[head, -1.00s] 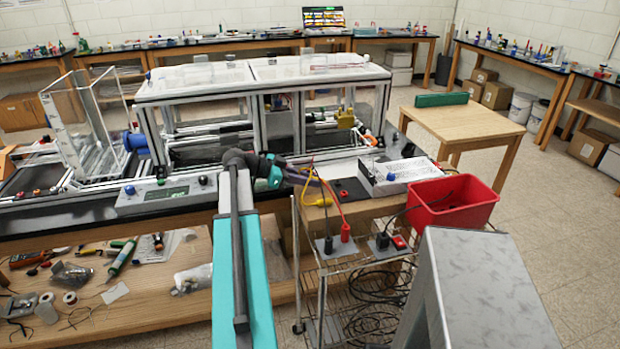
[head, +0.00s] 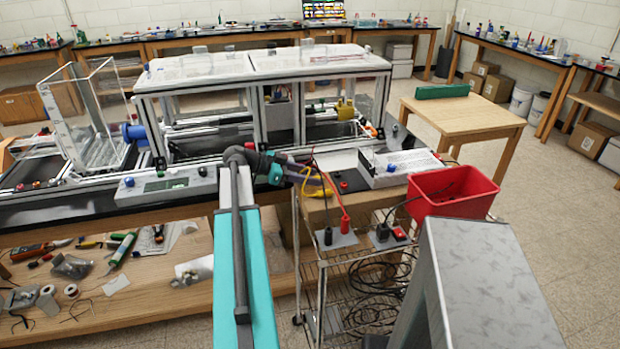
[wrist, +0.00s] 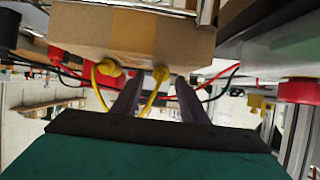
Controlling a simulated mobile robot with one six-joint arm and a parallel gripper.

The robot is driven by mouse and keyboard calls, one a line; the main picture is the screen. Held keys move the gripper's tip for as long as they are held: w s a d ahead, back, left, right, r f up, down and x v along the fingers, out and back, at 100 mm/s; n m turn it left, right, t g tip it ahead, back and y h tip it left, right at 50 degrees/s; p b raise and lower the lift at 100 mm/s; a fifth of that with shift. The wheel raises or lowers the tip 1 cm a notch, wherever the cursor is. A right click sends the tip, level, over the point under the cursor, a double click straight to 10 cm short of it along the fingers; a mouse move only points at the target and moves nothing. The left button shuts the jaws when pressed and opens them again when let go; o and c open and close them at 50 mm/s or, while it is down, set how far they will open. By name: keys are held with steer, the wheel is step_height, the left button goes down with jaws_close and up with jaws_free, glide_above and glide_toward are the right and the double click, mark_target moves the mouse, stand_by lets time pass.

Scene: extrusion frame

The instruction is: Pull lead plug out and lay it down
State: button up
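A yellow lead (head: 318,189) hangs at the edge of the small wooden top in the head view. In the wrist view two yellow ends, one left (wrist: 108,67) and one right (wrist: 160,74), show against a brown block-like edge (wrist: 140,35). My gripper (head: 318,180) is close to the yellow lead in the head view. In the wrist view its two dark fingers (wrist: 158,88) stand apart, with part of the yellow lead visible between them. I cannot tell how deep the lead lies. A black plug (head: 327,236) and a red plug (head: 345,223) stand on a grey plate.
A white instrument box (head: 398,170) and a red bin (head: 455,192) are right of my gripper. The extrusion frame (head: 262,80) stands behind it. Red and black leads run close by. A wire cart (head: 350,285) with coiled cables is below. Open floor lies at the right.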

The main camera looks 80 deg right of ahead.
steer(key=shift+w, duration=0.1)
steer(key=shift+w+a+r, duration=0.15)
steer(key=shift+w+a, duration=0.05)
steer(key=shift+w, duration=0.25)
steer(key=b+v, duration=0.3)
steer(key=v, duration=0.9)
steer(key=shift+w+a+r, duration=0.2)
